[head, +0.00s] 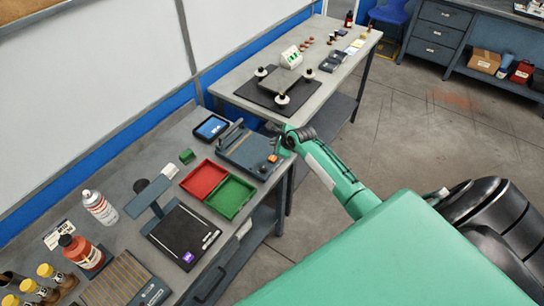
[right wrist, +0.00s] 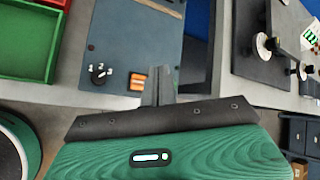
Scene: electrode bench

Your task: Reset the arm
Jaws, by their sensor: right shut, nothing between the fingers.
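My right arm reaches from the lower right of the head view to the bench edge. My right gripper (head: 284,140) is shut and empty, beside the right side of the grey-blue device with a dial and an orange switch (head: 250,150). In the right wrist view the shut fingers (right wrist: 158,85) show just right of the orange switch (right wrist: 137,83) and close to the device panel (right wrist: 120,50). I cannot tell whether they touch it. My left gripper is not in view.
A red tray (head: 204,180) and a green tray (head: 231,197) lie left of the device. A black plate with white-and-black posts (head: 258,92) is on the far bench. A black scale (head: 182,236) and bottles are nearer. The floor at right is clear.

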